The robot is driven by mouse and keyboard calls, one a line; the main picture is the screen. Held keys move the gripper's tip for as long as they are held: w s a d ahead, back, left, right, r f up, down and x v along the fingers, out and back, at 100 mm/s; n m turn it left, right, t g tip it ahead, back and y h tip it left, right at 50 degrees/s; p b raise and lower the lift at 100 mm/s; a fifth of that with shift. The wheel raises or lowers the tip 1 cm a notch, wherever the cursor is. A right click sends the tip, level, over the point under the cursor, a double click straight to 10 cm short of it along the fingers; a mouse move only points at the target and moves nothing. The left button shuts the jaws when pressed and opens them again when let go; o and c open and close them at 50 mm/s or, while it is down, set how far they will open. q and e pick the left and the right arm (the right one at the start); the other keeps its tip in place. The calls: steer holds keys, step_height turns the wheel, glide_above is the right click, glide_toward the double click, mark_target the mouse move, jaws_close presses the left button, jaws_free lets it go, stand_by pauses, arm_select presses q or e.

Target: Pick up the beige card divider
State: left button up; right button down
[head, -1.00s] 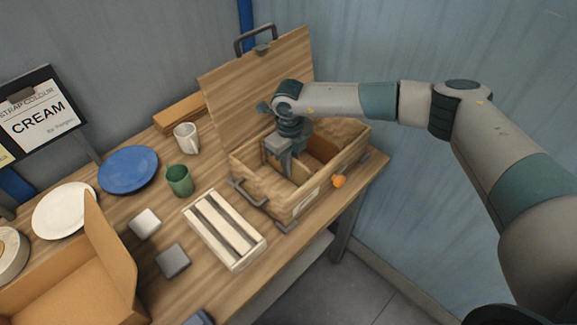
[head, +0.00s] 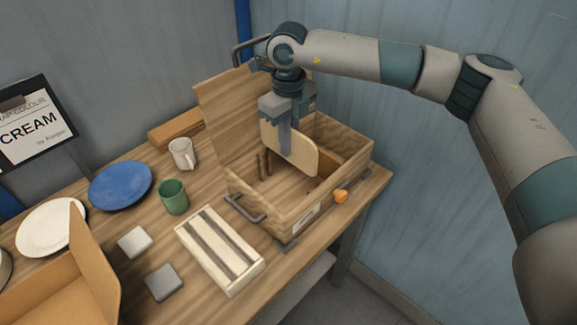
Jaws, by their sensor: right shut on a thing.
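The beige card divider (head: 301,156) is a thin flat panel with rounded corners, held upright above the open wooden box (head: 284,213). My right gripper (head: 285,148) points down and is shut on the divider's upper part. The divider's lower edge is at about the height of the box rim, over the inside. Part of the divider is hidden behind the gripper fingers. My left gripper is not in view.
The box's lid (head: 232,117) stands open behind. A brown panel (head: 327,162) is inside the box at right. A slatted wooden rack (head: 220,248), green cup (head: 173,197), white mug (head: 182,154), blue plate (head: 120,185) and cardboard box (head: 60,290) stand to the left.

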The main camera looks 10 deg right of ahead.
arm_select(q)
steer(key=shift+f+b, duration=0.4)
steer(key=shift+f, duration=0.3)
arm_select(e)
steer(key=shift+r, duration=2.05)
arm_select(q)
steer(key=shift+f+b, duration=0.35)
steer(key=shift+b, duration=0.05)
arm_select(e)
steer(key=shift+f, duration=0.1)
